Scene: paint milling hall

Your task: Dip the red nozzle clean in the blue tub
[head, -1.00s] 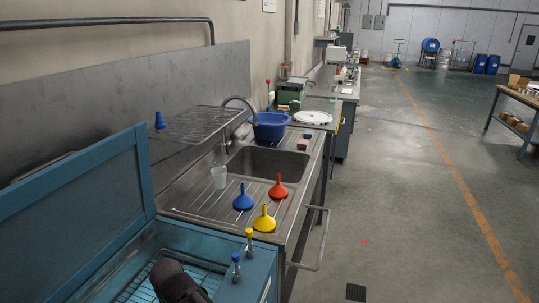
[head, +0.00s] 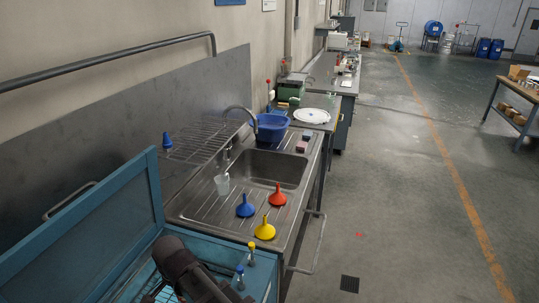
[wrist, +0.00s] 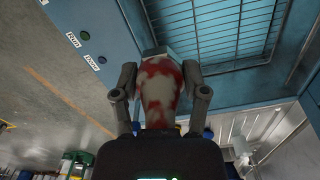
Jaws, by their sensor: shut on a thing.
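My gripper (wrist: 158,100) is shut on a pale, tapered piece smeared with red (wrist: 160,85) in the wrist view. The piece sits between both fingers, and its far end has a grey-teal edge. In the head view a dark part of my arm shows at the bottom, over the open teal cabinet; the fingers and held piece are hidden there. The blue tub (head: 272,127) stands at the far end of the sink unit, well beyond my arm; its inside is hard to see. A red funnel-shaped piece (head: 277,198) stands on the drainboard, apart from my gripper.
The teal cabinet (head: 200,247) has a raised lid (head: 85,235) and a wire rack (wrist: 225,38). Blue (head: 245,208) and yellow (head: 264,230) funnel shapes and a clear cup (head: 222,184) stand near the sink (head: 265,168).

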